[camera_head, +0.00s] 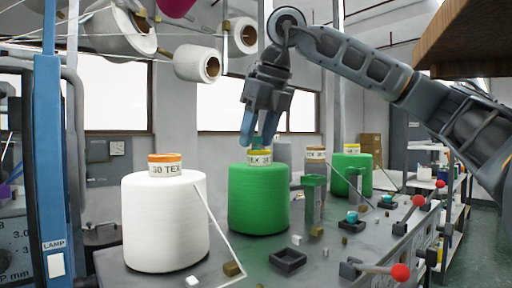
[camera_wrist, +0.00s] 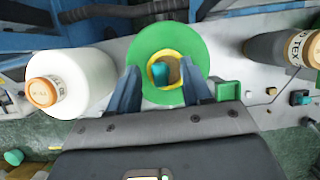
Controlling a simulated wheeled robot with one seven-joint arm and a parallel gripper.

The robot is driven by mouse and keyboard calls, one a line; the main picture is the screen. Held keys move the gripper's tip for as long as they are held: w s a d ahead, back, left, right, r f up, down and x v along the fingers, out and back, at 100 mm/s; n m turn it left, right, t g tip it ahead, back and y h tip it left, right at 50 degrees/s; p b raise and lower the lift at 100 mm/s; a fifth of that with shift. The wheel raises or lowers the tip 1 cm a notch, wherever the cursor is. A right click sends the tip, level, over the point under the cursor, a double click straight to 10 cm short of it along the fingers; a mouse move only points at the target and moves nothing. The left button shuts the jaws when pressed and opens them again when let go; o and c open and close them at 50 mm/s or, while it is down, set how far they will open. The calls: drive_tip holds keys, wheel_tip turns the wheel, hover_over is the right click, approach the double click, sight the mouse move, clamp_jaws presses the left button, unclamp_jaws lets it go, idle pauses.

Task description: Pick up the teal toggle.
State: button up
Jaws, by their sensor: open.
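My gripper (camera_head: 259,136) is open above a green yarn cone (camera_head: 258,205), its fingers pointing down. In the wrist view my gripper (camera_wrist: 160,75) straddles the cone's yellow-rimmed core. A small teal block (camera_wrist: 160,71), which looks like the teal toggle, shows inside that core, between the fingertips and not held. In the head view the fingers and the cone's rim hide it. Another teal piece (camera_wrist: 300,97) sits on a dark square base at the right of the wrist view. Teal pieces also show on the table in the head view (camera_head: 352,216).
A white cone (camera_head: 165,225) stands left of the green one, and a second green cone (camera_head: 350,176) behind right. A green post (camera_head: 314,195) stands close on the right. A dark tray (camera_head: 288,260), loose blocks and red-knobbed levers (camera_head: 400,273) are in front and right.

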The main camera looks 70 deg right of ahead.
clamp_jaws()
idle(0.4)
